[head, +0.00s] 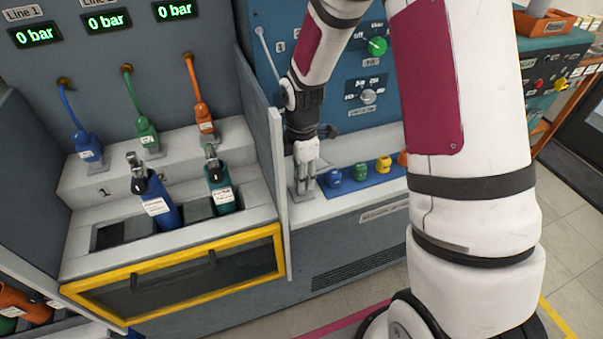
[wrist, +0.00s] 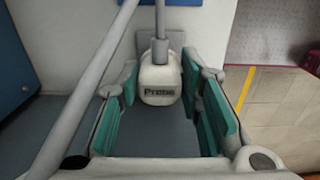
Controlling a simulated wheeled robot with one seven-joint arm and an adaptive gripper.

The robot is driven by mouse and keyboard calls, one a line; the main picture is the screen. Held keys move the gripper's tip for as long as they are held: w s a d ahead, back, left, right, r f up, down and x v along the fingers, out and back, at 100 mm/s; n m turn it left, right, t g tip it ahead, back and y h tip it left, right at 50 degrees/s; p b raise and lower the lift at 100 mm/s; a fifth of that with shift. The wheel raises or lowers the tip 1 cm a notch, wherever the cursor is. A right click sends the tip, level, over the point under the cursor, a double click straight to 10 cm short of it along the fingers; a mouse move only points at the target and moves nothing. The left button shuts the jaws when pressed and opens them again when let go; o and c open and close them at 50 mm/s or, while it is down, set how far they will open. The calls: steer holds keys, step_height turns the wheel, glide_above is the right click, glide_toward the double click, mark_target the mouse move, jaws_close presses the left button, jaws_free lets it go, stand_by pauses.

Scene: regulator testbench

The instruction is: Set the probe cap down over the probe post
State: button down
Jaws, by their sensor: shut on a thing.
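The white probe cap (wrist: 160,83), labelled "Probe", sits between the teal finger pads of my gripper (wrist: 160,80) in the wrist view. A grey stem rises from the cap's far side. In the head view my gripper (head: 306,180) points down at the left end of the bench, and the cap is too small to make out between the fingers. A grey base (head: 301,194) shows right at the fingertips, and a grey plate (wrist: 143,42) lies behind the cap in the wrist view. The probe post itself is hidden, so I cannot tell whether the cap is on it.
Blue, green and yellow caps (head: 359,171) stand on a blue strip (head: 372,180) right of my gripper. A thin upright panel (head: 278,190) stands close on its left. A pale hose (head: 268,50) runs from the blue panel; a grey bar (wrist: 95,75) crosses the wrist view's left.

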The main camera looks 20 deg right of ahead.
steer(key=shift+f+b, duration=0.35)
steer(key=shift+f, duration=0.4)
steer(key=c, duration=1.1)
jaws_free()
steer(key=shift+o, duration=0.2)
steer(key=shift+r, duration=0.1)
step_height(320, 180, up, 11)
steer(key=shift+r, duration=0.4)
steer(key=shift+s, duration=0.1)
